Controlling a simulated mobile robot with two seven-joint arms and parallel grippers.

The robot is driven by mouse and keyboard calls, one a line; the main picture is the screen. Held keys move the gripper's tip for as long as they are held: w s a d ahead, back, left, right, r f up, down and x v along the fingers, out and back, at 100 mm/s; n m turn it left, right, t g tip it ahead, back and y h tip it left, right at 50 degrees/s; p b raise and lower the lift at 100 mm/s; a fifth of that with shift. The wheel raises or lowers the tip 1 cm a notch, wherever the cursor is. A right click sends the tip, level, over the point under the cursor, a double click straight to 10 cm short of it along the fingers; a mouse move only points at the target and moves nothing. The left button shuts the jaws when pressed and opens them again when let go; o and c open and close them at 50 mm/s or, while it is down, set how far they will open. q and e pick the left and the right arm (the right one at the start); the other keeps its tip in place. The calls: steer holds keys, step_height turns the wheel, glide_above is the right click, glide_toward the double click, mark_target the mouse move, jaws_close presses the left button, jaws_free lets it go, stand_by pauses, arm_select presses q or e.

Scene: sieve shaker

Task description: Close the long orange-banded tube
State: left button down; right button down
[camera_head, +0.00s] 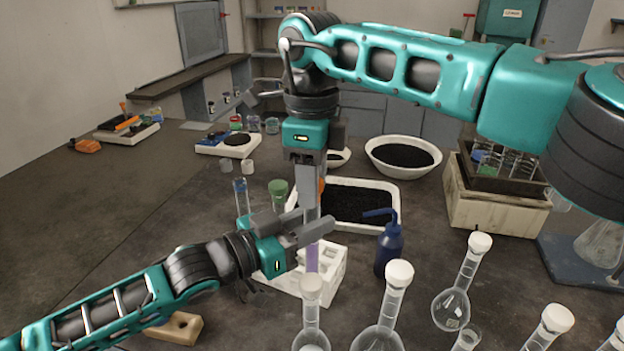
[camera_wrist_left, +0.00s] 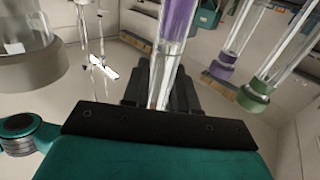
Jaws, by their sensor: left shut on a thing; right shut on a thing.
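A long clear tube (camera_head: 312,258) with a purple section stands upright in front of or over the white rack (camera_head: 332,285); I cannot tell whether its bottom is seated. My left gripper (camera_head: 312,232) is shut around the tube above the purple section, and the tube also shows between its fingers in the left wrist view (camera_wrist_left: 172,62). My right gripper (camera_head: 311,197) points down at the tube's top, just above the left one. It is shut on a small orange piece (camera_head: 322,185), mostly hidden by its fingers. Whether this piece touches the tube is hidden.
A blue wash bottle (camera_head: 389,248) stands close right of the rack. A tray of black grains (camera_head: 395,190) lies behind. A blue-topped tube (camera_head: 241,195) and a green-topped one (camera_head: 278,192) stand left. Several white-capped flasks (camera_head: 397,275) fill the front right.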

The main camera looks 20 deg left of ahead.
steer(key=c, duration=0.7)
jaws_free()
steer(key=shift+o, duration=0.2)
steer(key=shift+r, duration=0.1)
step_height(320, 180, up, 12)
